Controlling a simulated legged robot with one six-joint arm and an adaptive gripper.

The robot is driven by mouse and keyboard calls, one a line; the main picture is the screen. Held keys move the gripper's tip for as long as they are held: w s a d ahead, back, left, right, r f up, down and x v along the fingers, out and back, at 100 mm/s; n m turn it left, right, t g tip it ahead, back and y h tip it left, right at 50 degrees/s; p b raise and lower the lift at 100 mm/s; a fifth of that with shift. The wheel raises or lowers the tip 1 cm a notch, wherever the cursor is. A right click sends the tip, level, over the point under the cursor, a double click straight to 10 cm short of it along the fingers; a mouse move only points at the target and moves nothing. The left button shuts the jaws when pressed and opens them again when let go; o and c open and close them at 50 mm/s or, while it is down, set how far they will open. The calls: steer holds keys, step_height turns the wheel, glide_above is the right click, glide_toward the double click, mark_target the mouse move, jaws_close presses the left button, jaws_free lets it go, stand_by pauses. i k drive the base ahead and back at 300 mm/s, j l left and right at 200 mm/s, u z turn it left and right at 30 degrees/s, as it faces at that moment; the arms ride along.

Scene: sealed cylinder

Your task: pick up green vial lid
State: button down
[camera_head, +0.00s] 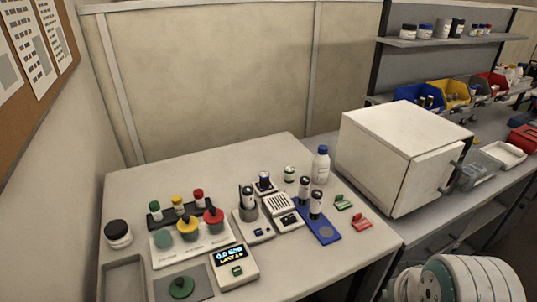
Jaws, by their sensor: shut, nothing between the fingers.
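A green lid (181,287) with a raised knob lies on a grey mat (203,284) at the table's front left. A small vial with a green cap (154,206) stands upright in a dark rack (160,221) behind it. Beside it stand vials with a yellow cap (177,200) and a red cap (198,194). A white holder (218,240) in front bears a pale green round piece (162,239), a yellow knobbed lid (187,225) and a red knobbed lid (213,217). My gripper is not in view; only a rounded white part of my arm shows at the lower right.
A scale with a lit display (235,266) stands right of the mat. Small devices (254,227), a blue tray (322,236) with dark vials, and a white bottle (320,165) crowd the middle. A large white box (395,155) stands at right. The table's front right is clear.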

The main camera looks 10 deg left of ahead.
mark_target(182, 287)
steer(key=u, duration=0.4)
steer(key=j+u, duration=0.1)
steer(key=u, duration=0.7)
steer(key=i+u, duration=0.1)
steer(key=u, duration=0.3)
